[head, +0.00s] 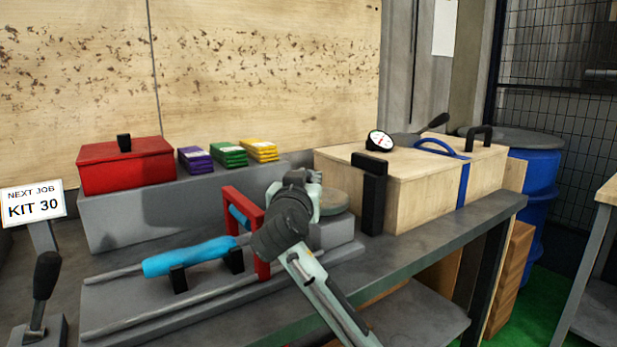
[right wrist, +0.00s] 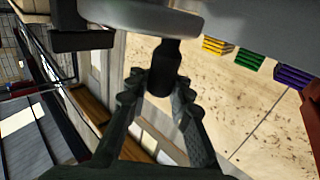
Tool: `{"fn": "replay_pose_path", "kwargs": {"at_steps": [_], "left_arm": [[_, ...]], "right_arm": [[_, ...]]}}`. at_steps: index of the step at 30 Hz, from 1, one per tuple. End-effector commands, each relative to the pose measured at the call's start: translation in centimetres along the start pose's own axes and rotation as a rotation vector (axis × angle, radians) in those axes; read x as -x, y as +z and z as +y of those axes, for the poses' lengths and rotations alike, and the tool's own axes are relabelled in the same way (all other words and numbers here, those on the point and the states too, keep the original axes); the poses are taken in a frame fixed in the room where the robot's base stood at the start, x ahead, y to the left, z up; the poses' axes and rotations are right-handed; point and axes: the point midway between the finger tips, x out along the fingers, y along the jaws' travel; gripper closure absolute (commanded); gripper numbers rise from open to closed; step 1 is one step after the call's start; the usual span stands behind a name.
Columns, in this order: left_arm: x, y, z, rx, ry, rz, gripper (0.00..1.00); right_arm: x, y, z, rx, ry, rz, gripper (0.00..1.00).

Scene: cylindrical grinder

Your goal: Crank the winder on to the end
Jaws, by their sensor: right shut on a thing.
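My right gripper (head: 300,190) reaches in from the front of the bench and hides most of what it holds in the head view. In the right wrist view its two fingers (right wrist: 158,90) are closed around a dark crank knob (right wrist: 166,66). The knob sticks out from a pale round disc (right wrist: 150,14), which looks like the winder's wheel. The disc also shows in the head view (head: 334,203), partly hidden behind my gripper. My left gripper is not in view.
A red frame (head: 262,268) stands close to my right gripper, by a blue cylinder (head: 188,257) on rails. A red box (head: 125,168) and coloured stacks (head: 228,155) sit behind.

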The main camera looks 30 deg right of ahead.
Motion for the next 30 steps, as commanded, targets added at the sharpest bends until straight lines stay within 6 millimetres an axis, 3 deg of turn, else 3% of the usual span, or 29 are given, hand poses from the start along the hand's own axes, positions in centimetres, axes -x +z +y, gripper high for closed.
{"fn": "replay_pose_path", "kwargs": {"at_steps": [1,10,11,17,30], "left_arm": [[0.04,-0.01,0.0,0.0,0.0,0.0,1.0],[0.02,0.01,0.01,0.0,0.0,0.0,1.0],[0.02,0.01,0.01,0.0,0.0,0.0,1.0],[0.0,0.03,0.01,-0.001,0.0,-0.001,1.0],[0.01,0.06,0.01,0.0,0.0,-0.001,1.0]], "right_arm": [[0.07,-0.13,-0.92,-0.008,-0.023,0.002,1.0],[0.08,-0.12,-0.94,-0.008,-0.023,0.002,1.0],[0.08,-0.12,-0.95,-0.008,-0.023,0.002,0.81],[0.08,-0.05,-0.91,-0.006,-0.023,0.002,0.58],[0.91,0.01,-0.47,-0.007,-0.022,0.001,0.58]]}}
